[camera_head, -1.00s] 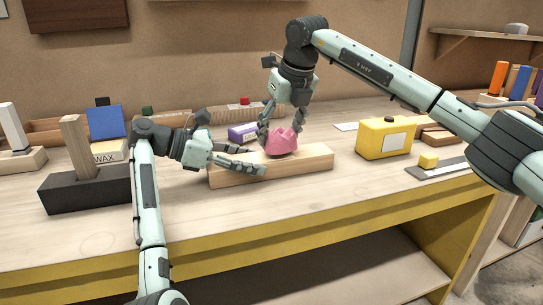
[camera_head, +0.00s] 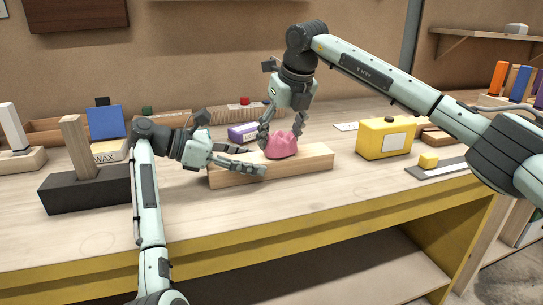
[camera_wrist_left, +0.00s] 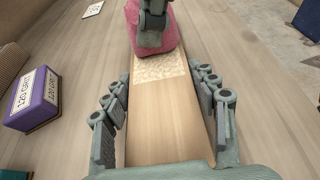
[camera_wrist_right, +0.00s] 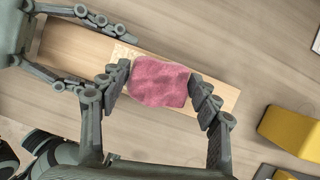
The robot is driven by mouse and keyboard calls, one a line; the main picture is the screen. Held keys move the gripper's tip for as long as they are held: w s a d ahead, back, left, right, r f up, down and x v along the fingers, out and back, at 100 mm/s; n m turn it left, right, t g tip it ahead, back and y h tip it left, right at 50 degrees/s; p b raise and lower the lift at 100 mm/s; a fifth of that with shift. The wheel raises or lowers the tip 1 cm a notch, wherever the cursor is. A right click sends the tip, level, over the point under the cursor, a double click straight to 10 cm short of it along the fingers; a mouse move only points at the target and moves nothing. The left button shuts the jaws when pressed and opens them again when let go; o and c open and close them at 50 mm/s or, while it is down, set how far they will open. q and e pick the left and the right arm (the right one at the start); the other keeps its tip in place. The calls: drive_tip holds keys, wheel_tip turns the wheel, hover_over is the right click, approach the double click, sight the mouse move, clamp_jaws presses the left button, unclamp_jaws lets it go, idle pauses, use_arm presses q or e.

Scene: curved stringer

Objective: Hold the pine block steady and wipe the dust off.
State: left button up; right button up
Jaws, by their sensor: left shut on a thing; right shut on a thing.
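The pine block (camera_head: 312,160) lies flat on the bench in the head view, long side running left to right. My left gripper (camera_head: 258,160) is shut on its left end, with fingers along both long sides; they also show in the left wrist view (camera_wrist_left: 165,115). My right gripper (camera_head: 281,140) is shut on a crumpled pink cloth (camera_head: 283,148), which rests on the block's top right of my left gripper. The cloth also shows in the right wrist view (camera_wrist_right: 160,82). A pale speckled patch of dust (camera_wrist_left: 160,67) lies on the top between cloth and left gripper.
A purple 120-grit box (camera_head: 243,132) stands behind the block. A yellow box (camera_head: 384,138) and small yellow block (camera_head: 428,160) are to the right. A dark base with a post (camera_head: 85,190) is at left. The bench front is clear.

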drive_tip(key=shift+f, duration=0.35)
drive_tip(key=shift+s+a+r, duration=0.1)
drive_tip(key=shift+s+a, duration=0.15)
drive_tip(key=shift+a, duration=0.5)
drive_tip(key=shift+s+a+r, duration=0.1)
drive_tip(key=shift+s+a, duration=0.1)
drive_tip(key=shift+a, duration=0.5)
drive_tip(key=shift+f, duration=0.1)
drive_tip(key=shift+w+d+f, duration=0.1)
drive_tip(key=shift+w+d, duration=0.15)
drive_tip(key=shift+d, duration=0.5)
drive_tip(key=shift+w+d, duration=0.2)
drive_tip(key=shift+d, duration=0.55)
drive_tip(key=shift+a, duration=0.15)
drive_tip(key=shift+s+a+f, duration=0.1)
drive_tip(key=shift+s+a, duration=0.15)
drive_tip(key=shift+a, duration=0.45)
drive_tip(key=shift+s+a+f, duration=0.1)
drive_tip(key=shift+s+a, duration=0.15)
drive_tip(key=shift+a, duration=0.4)
